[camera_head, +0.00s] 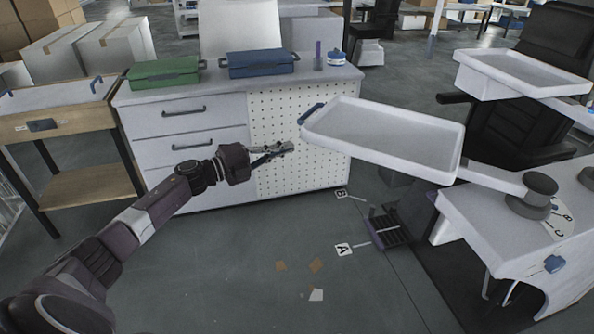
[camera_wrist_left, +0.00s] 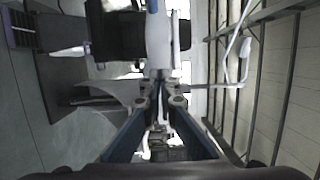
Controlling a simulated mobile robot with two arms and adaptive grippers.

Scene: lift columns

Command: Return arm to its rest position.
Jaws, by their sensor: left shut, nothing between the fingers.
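My left arm reaches in from the lower left in the head view. Its gripper (camera_head: 284,149) is shut and empty, in front of the white cabinet's perforated panel (camera_head: 290,120). The gripper is just left of the white tray (camera_head: 385,135) with the blue handle (camera_head: 311,113); I see a small gap between them. In the left wrist view the gripper fingers (camera_wrist_left: 160,125) come together with nothing visible held. My right arm and gripper are not in view.
A green case (camera_head: 164,72) and a blue case (camera_head: 260,63) sit on the cabinet. A wooden table (camera_head: 85,185) stands left. A white stand (camera_head: 500,225) carries the tray's arm at right. A purple pedal (camera_head: 385,230) is on the floor. Floor at front centre is mostly clear.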

